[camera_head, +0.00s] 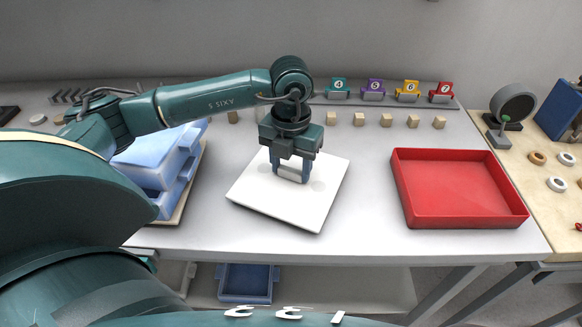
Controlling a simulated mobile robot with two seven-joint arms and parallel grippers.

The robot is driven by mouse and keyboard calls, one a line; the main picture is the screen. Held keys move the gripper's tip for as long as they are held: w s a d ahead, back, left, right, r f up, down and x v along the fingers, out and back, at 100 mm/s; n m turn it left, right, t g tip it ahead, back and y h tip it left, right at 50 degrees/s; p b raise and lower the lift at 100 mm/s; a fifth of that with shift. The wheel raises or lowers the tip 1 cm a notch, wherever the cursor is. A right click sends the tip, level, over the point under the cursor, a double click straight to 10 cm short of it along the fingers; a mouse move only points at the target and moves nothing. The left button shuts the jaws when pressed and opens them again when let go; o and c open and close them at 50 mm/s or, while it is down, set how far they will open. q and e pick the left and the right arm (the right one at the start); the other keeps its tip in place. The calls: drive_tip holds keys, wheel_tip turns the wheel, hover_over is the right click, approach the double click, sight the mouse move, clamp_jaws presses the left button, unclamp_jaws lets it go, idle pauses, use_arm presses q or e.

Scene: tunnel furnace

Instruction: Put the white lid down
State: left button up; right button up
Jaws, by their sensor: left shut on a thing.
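The white lid (262,200) is a flat square plate over the middle of the grey table (370,227), turned a little askew. My left gripper (291,175) points down at its centre and is shut on the grey handle on its top. The lid looks level and close to the table top; I cannot tell whether it touches. My right gripper is not in view.
A red tray (409,212) stands empty to the right. Blue bins (152,172) stand at the left, partly behind my arm. Small wooden blocks (386,120) and numbered coloured stands (407,88) line the back. Bare table lies between lid and tray.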

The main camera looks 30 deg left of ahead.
sight(291, 170)
use_arm(q)
drive_tip(key=shift+f, duration=0.5)
drive_tip(key=shift+f, duration=0.15)
drive_tip(key=o, duration=1.3)
drive_tip(key=shift+o, duration=0.2)
drive_tip(key=shift+r, duration=0.4)
wheel_tip(291, 170, up, 12)
drive_tip(key=shift+f+b, duration=0.2)
drive_tip(key=shift+b, duration=0.15)
